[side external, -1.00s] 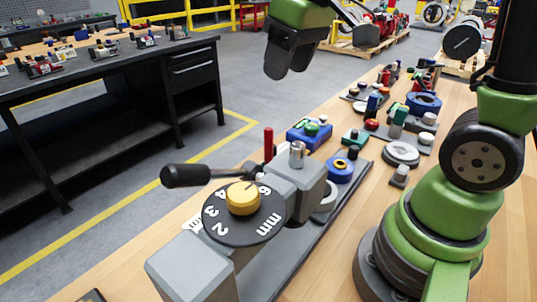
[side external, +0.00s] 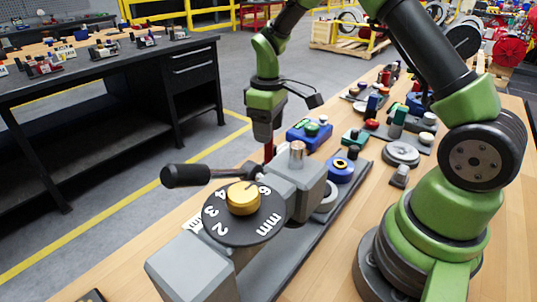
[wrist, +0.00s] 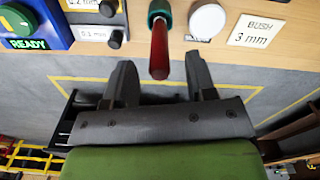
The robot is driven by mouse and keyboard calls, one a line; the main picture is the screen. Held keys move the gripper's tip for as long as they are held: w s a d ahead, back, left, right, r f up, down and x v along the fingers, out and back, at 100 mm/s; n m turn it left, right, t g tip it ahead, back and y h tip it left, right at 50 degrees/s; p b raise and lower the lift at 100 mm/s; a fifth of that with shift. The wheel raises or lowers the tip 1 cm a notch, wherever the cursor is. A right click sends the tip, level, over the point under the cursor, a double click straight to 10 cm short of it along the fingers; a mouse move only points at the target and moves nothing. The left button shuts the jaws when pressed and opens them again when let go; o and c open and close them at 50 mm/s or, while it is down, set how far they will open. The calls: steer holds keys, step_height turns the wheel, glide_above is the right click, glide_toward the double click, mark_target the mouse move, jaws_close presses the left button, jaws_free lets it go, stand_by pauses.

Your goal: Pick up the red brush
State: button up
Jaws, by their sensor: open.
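The red brush (wrist: 159,50) shows in the wrist view as a red handle with a teal-green piece at its far end, at the edge of the wooden table. It lies in line with the gap between the fingers of my gripper (wrist: 160,68), which are apart, one on each side. In the side view my gripper (side external: 267,140) points down over the red brush (side external: 268,153), and only a short red part of it shows beneath the fingers. The fingers look apart from the handle; exact depth is hard to tell.
A blue box with a green READY button (wrist: 22,25), small black knobs (wrist: 110,22) and a white round piece (wrist: 207,21) sit near the brush. Several coloured parts crowd the table behind.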

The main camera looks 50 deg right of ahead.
step_height(320, 180, down, 4)
steer(key=shift+f, duration=0.15)
jaws_close()
step_height(320, 180, up, 10)
steer(key=shift+r, duration=0.1)
stand_by(0.6)
